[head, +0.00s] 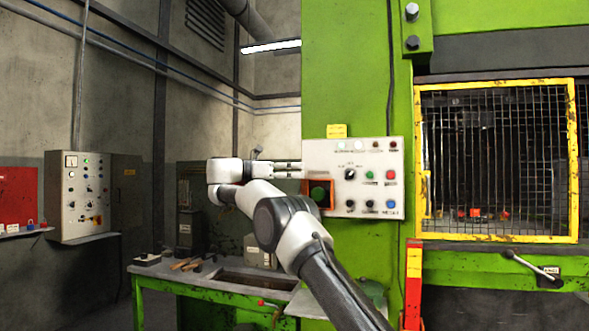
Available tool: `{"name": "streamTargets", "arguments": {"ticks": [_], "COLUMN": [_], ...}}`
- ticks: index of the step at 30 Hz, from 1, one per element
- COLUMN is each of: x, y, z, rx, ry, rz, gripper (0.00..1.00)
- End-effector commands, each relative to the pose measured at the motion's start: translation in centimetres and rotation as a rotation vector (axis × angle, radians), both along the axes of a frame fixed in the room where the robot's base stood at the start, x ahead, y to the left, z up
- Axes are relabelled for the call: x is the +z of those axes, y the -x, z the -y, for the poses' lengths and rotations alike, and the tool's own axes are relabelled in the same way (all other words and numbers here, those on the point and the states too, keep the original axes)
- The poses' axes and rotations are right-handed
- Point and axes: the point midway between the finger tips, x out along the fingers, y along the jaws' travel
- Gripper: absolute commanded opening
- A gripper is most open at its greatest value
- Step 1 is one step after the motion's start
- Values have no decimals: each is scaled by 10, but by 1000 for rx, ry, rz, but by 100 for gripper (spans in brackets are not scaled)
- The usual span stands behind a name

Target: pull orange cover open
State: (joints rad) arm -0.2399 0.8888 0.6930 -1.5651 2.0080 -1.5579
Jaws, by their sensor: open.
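The orange cover (328,193) shows as a small orange square at the left edge of the white control panel (371,158). A dark green round button (318,193) shows within its orange outline. I cannot tell how far the cover stands open. My gripper (299,169) points right toward the panel, just above and left of the cover. Its two fingers are apart, one above the other, with nothing seen between them. I cannot tell whether the fingertips touch the panel. My arm hides part of the area below the cover.
The green press (350,60) stands behind the panel. A yellow-framed mesh guard (497,238) is at right, with a lever (528,267) below it. A green workbench (170,280) with tools stands at lower left. A grey control box (83,195) hangs on the left wall.

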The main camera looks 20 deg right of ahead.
Motion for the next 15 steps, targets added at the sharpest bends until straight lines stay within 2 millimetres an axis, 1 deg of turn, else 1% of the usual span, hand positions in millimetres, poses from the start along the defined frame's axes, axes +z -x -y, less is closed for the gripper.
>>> {"name": "streamTargets", "arguments": {"ticks": [6,15], "x": [14,17], "y": [0,1], "z": [0,0], "rx": [0,-1], "ry": [1,1], "rz": [1,-1], "gripper": [43,43]}}
